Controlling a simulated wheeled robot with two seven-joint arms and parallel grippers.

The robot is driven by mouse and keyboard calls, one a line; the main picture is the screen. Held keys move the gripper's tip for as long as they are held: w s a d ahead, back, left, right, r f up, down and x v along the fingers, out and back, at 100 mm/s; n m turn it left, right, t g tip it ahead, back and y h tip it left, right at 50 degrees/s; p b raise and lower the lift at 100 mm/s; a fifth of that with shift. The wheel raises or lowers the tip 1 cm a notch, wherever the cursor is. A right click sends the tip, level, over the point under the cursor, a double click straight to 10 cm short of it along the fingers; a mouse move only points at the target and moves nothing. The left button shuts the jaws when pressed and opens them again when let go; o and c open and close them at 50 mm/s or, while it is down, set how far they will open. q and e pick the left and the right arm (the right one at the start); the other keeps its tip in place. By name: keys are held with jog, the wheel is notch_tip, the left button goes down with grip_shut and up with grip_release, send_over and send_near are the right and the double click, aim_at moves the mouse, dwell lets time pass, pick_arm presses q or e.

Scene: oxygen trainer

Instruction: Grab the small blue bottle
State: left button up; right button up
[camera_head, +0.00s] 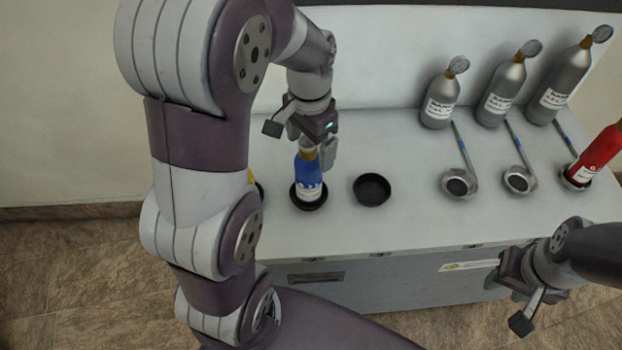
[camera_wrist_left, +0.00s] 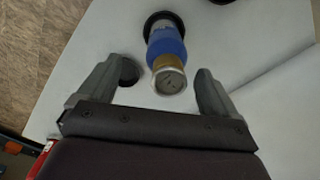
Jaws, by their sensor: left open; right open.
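The small blue bottle (camera_head: 308,178) stands upright in a black round holder (camera_head: 310,204) on the white bench, with a brass-coloured neck and a white label. My left gripper (camera_head: 318,148) is open, just above and behind the bottle's top in the head view. In the left wrist view the blue bottle (camera_wrist_left: 166,44) shows with its metal cap towards the camera, between the two spread fingers (camera_wrist_left: 158,88) and slightly beyond their tips. No contact is visible. My right gripper (camera_head: 515,296) is open and empty, in front of the bench at the lower right.
An empty black holder (camera_head: 372,189) is right of the bottle. Several grey cylinders with gauges (camera_head: 439,98) stand along the back. Metal ladle-like cups (camera_head: 460,183) and a red bottle (camera_head: 597,153) are at the right. A yellow item (camera_head: 251,177) is mostly hidden behind my left arm.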

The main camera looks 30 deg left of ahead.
aim_at(308, 157)
pick_arm(q)
jog(key=f, duration=0.3)
jog(key=a+f, duration=0.1)
jog(key=f, duration=0.1)
jog(key=shift+w+f+p, duration=0.1)
jog(key=shift+w+p, duration=0.2)
jog(key=shift+w+d+f, duration=0.15)
jog(key=shift+w+f, duration=0.05)
jog(key=shift+f, duration=0.05)
jog(key=shift+s, duration=0.15)
jog(key=c, duration=0.4)
jog(key=shift+r, duration=0.1)
grip_shut()
